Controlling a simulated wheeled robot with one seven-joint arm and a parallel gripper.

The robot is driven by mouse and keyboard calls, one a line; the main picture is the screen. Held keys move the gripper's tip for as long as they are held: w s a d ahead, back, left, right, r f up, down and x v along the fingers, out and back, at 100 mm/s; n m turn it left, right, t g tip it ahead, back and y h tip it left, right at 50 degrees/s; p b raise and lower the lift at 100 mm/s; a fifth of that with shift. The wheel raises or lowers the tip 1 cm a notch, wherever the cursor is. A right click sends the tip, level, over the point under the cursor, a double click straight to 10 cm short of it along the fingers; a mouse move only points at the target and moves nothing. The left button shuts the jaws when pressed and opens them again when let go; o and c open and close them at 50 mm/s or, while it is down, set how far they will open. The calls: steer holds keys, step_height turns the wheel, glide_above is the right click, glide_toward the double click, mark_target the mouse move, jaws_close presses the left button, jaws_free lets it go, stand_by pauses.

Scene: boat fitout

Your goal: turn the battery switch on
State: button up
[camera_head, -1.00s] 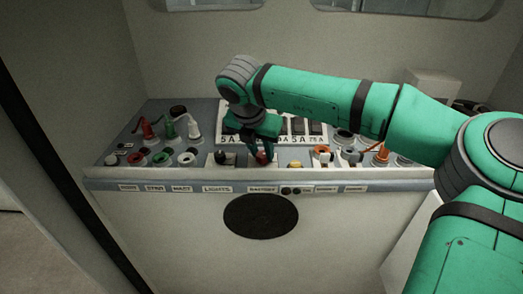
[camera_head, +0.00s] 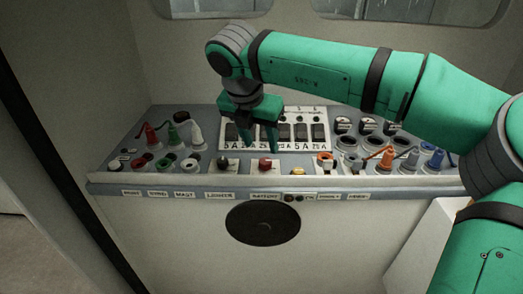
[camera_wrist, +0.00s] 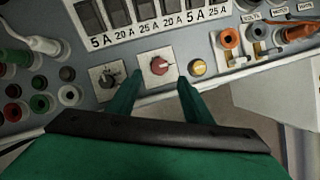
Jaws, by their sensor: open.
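The battery switch is a red knob on a white plate (camera_head: 265,164), on the console's front row above the label reading BATTERY (camera_head: 264,196). It also shows in the wrist view as a red knob (camera_wrist: 157,69) with a pale pointer mark. My gripper (camera_head: 262,146) is open and empty, above and a little behind the red knob in the head view. In the wrist view its two fingers (camera_wrist: 157,92) are spread on either side of the knob's line, apart from it. Nothing hides the knob.
A black knob (camera_head: 223,164) sits left of the red one, and a yellow button (camera_head: 298,171) sits right. A breaker panel (camera_head: 300,130) is behind. Red, green and white plugs (camera_head: 172,134) stand at left; orange and blue connectors (camera_head: 387,158) stand at right.

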steer(key=shift+v, duration=1.45)
steer(key=shift+a+f, duration=0.1)
steer(key=shift+a, duration=0.05)
